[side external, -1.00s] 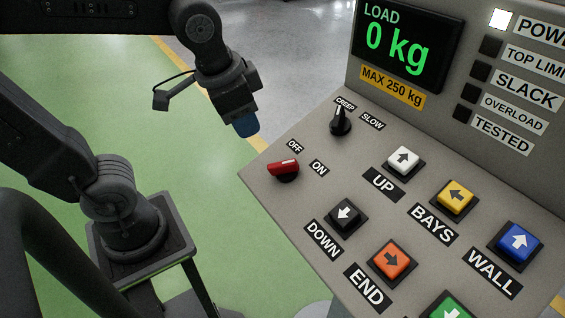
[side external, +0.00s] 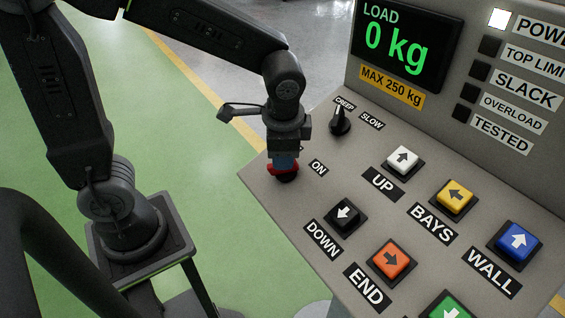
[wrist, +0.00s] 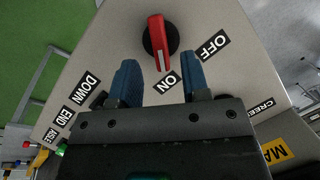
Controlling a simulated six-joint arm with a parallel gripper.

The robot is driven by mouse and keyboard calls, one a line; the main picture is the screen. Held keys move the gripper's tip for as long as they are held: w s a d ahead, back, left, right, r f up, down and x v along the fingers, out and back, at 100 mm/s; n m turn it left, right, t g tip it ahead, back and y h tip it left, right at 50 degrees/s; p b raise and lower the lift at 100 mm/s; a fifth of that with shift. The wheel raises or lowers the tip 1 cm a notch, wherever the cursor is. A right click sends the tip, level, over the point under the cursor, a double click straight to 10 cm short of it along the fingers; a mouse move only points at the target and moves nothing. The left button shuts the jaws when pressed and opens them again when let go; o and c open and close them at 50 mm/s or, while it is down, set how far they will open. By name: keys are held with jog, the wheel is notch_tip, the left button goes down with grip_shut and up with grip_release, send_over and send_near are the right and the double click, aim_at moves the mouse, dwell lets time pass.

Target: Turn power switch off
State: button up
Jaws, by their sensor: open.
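The red power switch (wrist: 158,42) is a rotary knob on a black base, and its white mark points toward the ON label (wrist: 167,81). The OFF label (wrist: 214,45) sits beside it. The switch (side external: 284,171) also shows in the side view, partly covered by my gripper (side external: 285,158). In the wrist view my gripper (wrist: 161,78) is open, its two blue fingers apart and nothing between them. The knob lies beyond the fingertips, roughly in line with the gap. I cannot tell whether a finger touches it. The white lamp (side external: 499,19) by the POWER label is lit.
The black creep/slow selector (side external: 340,121) stands close to the right of my gripper. The DOWN button (side external: 346,215), UP button (side external: 402,159) and several others are on the sloping panel. The display (side external: 405,42) reads 0 kg. Green floor lies beyond the panel's left edge.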

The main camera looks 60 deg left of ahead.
jog(key=shift+x, duration=2.35)
grip_shut()
